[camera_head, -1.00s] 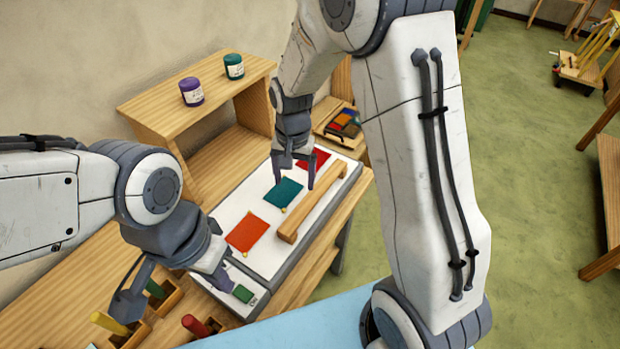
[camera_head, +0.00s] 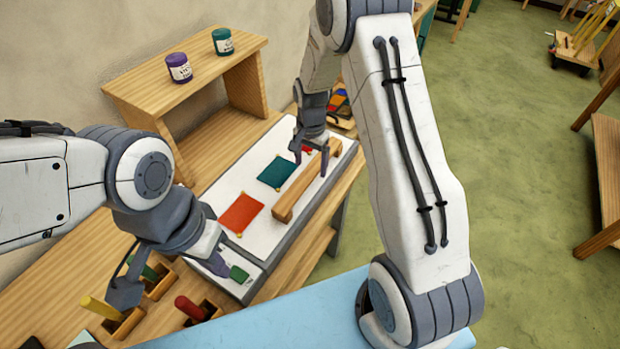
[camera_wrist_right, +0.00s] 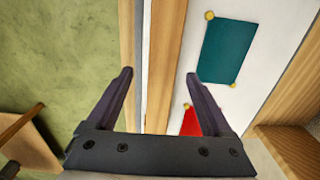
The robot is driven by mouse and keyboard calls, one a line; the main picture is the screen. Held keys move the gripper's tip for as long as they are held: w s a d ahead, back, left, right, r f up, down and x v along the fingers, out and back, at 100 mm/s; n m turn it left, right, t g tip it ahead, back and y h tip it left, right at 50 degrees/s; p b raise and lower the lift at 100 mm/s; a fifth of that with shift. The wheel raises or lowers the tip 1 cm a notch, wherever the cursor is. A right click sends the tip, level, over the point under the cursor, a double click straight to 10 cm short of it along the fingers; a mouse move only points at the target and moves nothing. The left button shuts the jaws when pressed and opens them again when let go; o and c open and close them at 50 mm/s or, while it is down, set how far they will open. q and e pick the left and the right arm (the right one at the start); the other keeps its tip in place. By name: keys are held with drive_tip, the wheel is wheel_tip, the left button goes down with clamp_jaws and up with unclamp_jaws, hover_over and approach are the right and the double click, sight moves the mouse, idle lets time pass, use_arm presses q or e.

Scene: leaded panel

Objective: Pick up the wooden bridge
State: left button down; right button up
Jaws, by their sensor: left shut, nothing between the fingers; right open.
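The wooden bridge (camera_head: 292,197) is a long, pale bar lying lengthwise along the right side of the white leaded-panel board (camera_head: 238,262). It also shows in the right wrist view (camera_wrist_right: 166,50). My right gripper (camera_head: 309,165) is open at the far part of the bridge. In the right wrist view its fingers (camera_wrist_right: 158,76) point along either side of the bar, which runs between them. Whether they touch it or reach below its top I cannot tell. My left gripper (camera_head: 172,286) is shut and empty, above the near left end of the bench.
Red (camera_head: 241,212) and teal (camera_head: 276,171) glass pieces lie left of the bridge. A wooden shelf (camera_head: 200,75) bearing purple and green jars stands behind. Tools with yellow, green and red handles (camera_head: 190,307) stand in wooden holders at the near left. Green floor lies to the right.

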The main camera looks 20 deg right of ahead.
sight(310, 171)
drive_tip(key=f+b, duration=0.2)
drive_tip(key=f, duration=0.2)
drive_tip(key=shift+w+f, duration=0.1)
drive_tip(key=shift+w, duration=0.1)
clamp_jaws()
drive_tip(key=shift+r, duration=0.25)
